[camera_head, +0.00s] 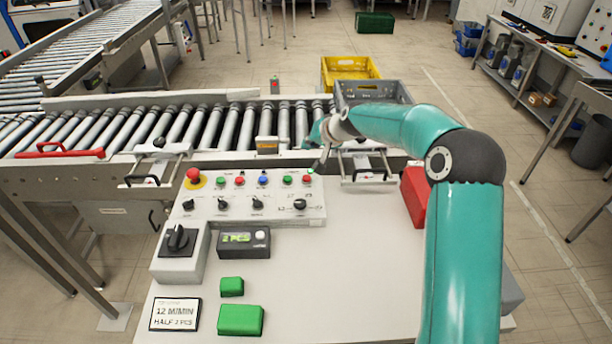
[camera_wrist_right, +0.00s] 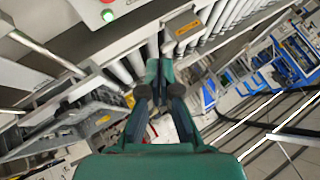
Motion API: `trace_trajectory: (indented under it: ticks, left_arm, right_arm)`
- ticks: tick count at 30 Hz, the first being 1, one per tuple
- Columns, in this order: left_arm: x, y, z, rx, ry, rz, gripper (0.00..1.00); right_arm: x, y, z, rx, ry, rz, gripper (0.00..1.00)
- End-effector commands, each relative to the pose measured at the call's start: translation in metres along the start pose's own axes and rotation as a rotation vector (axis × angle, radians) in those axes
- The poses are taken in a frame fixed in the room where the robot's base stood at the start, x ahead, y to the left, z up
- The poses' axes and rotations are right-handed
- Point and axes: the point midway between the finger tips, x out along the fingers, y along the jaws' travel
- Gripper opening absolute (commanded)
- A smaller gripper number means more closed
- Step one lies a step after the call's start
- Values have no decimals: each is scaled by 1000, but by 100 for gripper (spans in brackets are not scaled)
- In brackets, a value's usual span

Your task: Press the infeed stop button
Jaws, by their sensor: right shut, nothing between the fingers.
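The grey control panel (camera_head: 240,207) carries a row of small buttons with labels too small to read. Two of them are red: one left of centre (camera_head: 239,181) and one at the right end (camera_head: 307,179), beside a green button (camera_head: 287,180). My right gripper (camera_head: 319,166) is shut and empty, its tips close to the right-end red button; I cannot tell if they touch the panel. In the right wrist view the closed fingers (camera_wrist_right: 156,75) show, with a green button (camera_wrist_right: 108,15) at the upper left. My left gripper is out of view.
A red mushroom button (camera_head: 193,173) sits on the panel's left, with black knobs below. The roller conveyor (camera_head: 170,125) runs behind. A grey crate (camera_head: 372,91) and yellow crate (camera_head: 349,69) stand beyond. Green blocks (camera_head: 240,320) lie on the table; its right middle is clear.

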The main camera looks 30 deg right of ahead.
Motion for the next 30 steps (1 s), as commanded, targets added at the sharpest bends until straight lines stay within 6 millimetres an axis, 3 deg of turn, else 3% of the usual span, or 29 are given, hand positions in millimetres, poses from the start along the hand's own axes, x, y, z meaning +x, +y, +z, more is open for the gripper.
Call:
trace_trajectory:
  ticks: [8, 22, 30]
  left_arm:
    - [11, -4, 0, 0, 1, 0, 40]
    - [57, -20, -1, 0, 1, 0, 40]
    - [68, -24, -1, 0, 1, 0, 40]
  right_arm:
    - [13, 5, 9, -4, -4, -2, 0]
    - [56, 35, 40, -5, -4, -3, 0]
    - [64, 41, 46, -5, -3, -3, 0]
